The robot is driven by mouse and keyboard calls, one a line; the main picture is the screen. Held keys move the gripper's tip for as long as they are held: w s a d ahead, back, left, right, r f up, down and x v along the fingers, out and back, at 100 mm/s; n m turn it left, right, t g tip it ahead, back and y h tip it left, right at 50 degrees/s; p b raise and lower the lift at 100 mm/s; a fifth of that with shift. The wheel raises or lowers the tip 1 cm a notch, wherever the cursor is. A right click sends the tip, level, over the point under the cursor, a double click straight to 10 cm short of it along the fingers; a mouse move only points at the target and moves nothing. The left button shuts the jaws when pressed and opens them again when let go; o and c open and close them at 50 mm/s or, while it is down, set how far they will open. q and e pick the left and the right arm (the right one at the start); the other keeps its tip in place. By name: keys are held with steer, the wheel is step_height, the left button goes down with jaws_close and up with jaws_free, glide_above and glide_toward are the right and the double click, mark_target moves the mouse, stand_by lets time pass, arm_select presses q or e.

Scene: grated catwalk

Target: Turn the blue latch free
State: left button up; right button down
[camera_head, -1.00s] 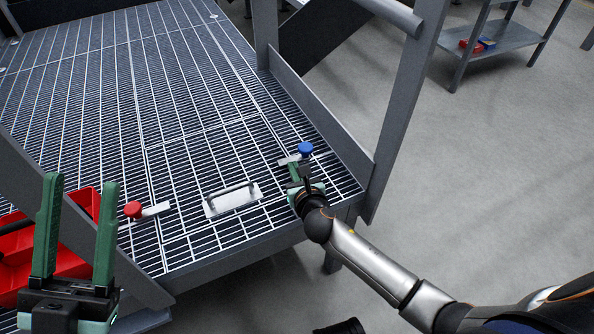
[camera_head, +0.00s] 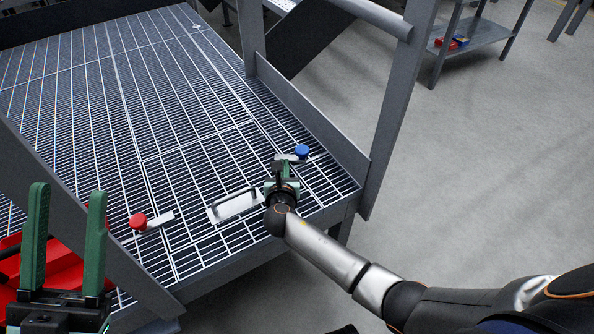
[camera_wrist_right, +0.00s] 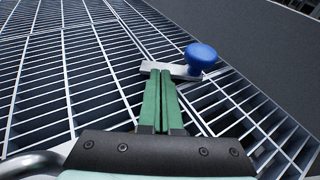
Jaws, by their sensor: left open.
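The blue latch (camera_head: 302,151) has a round blue knob on a flat metal bar, at the right edge of the grating. In the right wrist view its knob (camera_wrist_right: 201,56) is up and right of my fingertips, and its bar runs left just past them. My right gripper (camera_head: 279,164) is shut, its green fingers (camera_wrist_right: 161,78) side by side with nothing between them. Its tips are at the bar's left part; I cannot tell whether they touch it. My left gripper (camera_head: 68,190) is open and empty at the lower left, away from the latch.
A red-knobbed latch (camera_head: 138,221) lies at the left of the grating panel. A metal handle (camera_head: 236,205) on a plate stands between the latches, left of my right gripper. A red bin (camera_head: 62,272) is behind my left gripper. Guard rails and a raised edge (camera_head: 310,120) bound the catwalk.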

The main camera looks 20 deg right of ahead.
mark_target(280, 155)
steer(key=shift+w+a+p, duration=0.15)
steer(key=shift+w+p, duration=0.5)
steer(key=shift+w, duration=0.65)
steer(key=shift+w+d, duration=0.2)
steer(key=shift+w, duration=0.65)
steer(key=shift+w+d, duration=0.25)
steer(key=shift+w, duration=0.3)
